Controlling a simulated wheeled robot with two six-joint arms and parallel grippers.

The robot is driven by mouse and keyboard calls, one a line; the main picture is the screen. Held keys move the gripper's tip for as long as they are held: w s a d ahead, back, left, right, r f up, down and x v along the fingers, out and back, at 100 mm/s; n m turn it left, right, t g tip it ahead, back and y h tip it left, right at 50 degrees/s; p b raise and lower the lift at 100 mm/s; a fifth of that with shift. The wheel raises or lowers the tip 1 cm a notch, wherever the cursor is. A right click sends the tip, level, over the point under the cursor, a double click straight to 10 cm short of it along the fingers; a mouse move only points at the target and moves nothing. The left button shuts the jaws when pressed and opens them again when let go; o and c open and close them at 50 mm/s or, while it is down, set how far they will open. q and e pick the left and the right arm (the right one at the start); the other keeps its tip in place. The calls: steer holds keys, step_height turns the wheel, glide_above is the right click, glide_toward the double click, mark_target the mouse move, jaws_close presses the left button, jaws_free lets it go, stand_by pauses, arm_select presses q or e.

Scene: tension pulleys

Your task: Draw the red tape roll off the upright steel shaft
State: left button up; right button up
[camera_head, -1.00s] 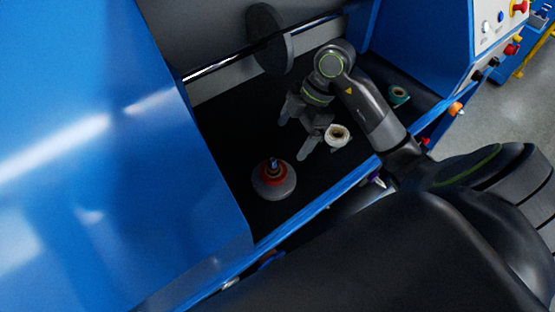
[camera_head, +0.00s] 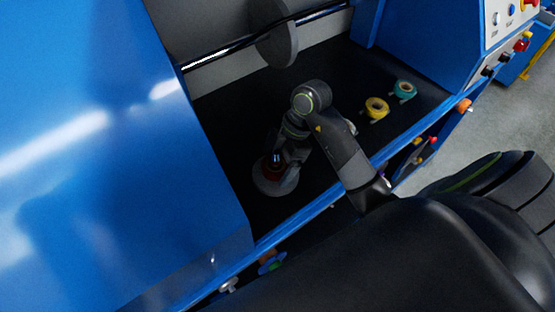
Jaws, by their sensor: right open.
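The red tape roll (camera_head: 269,172) sits low around the upright steel shaft (camera_head: 276,158), which stands on a round grey base (camera_head: 268,189) on the dark floor of the blue machine. My right gripper (camera_head: 283,168) is at the roll, its fingers pointing down around or beside it. The fingers look open, and they and the wrist hide part of the roll and base. I cannot tell whether they touch the roll. My left gripper is not in view.
A yellow tape roll (camera_head: 376,107) and a teal tape roll (camera_head: 404,90) stand to the right on the dark floor. A grey disc (camera_head: 277,45) on a horizontal steel bar (camera_head: 219,52) is behind my arm. The blue front edge (camera_head: 307,211) borders the bay.

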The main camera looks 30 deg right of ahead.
mark_target(277, 152)
steer(key=c, duration=1.1)
steer(key=shift+r, duration=0.1)
steer(key=shift+r+p, duration=1.8)
steer(key=shift+p, duration=0.45)
steer(key=shift+r+p, duration=1.65)
steer(key=shift+p, duration=0.15)
steer(key=shift+r+p, duration=0.4)
steer(key=shift+a+r+p, duration=0.15)
steer(key=shift+r+p, duration=0.5)
steer(key=shift+r, duration=0.1)
